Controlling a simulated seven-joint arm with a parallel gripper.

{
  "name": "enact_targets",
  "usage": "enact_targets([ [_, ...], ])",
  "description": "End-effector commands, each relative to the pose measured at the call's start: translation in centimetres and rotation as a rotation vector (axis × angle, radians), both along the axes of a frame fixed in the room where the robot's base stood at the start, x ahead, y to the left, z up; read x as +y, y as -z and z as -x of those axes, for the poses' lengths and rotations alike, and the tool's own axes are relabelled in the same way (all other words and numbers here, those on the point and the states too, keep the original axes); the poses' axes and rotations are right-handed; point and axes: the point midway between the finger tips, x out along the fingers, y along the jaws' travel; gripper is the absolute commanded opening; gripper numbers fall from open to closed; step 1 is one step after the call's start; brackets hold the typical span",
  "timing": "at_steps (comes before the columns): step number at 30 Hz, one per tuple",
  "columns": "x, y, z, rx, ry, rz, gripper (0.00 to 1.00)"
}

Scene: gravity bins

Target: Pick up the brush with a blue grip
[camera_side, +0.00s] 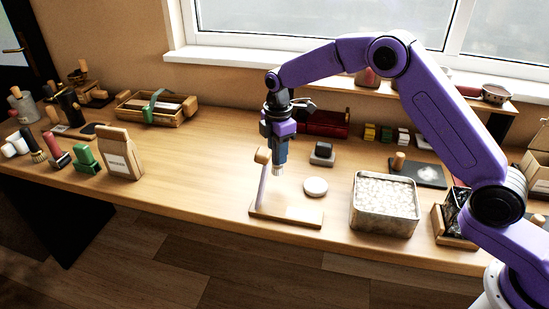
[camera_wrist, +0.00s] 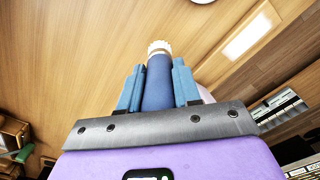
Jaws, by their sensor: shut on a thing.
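The brush with a blue grip (camera_wrist: 158,84) is between my gripper's two blue fingers in the wrist view, its pale bristle end pointing away from my wrist. In the side view, the brush (camera_side: 279,169) hangs upright, bristles down, below my gripper (camera_side: 280,155). My gripper (camera_wrist: 158,78) is shut on the blue grip. The upper part of the handle is hidden by the fingers and gripper body. The bristles appear above the table, but I cannot tell the exact clearance.
A wooden stand (camera_side: 286,214) with a slanted post is just left of the brush. A white round disc (camera_side: 315,187) and a metal tin (camera_side: 385,206) of pale pieces lie to the right. Another dark-handled brush (camera_side: 33,145) stands far left. Bare table (camera_side: 190,180) lies left of the stand.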

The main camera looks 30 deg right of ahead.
Motion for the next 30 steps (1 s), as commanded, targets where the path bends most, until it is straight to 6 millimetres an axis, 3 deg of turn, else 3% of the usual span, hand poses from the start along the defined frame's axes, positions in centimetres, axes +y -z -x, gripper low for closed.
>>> enact_targets([
  [8, -1.1, -5.1, 3.9, -0.004, -0.001, -0.001, 0.00],
  [18, -2.8, -7.4, 9.6, -0.003, 0.000, -0.001, 0.00],
  [30, -3.5, -8.5, 12.3, 0.000, 0.000, 0.000, 0.00],
])
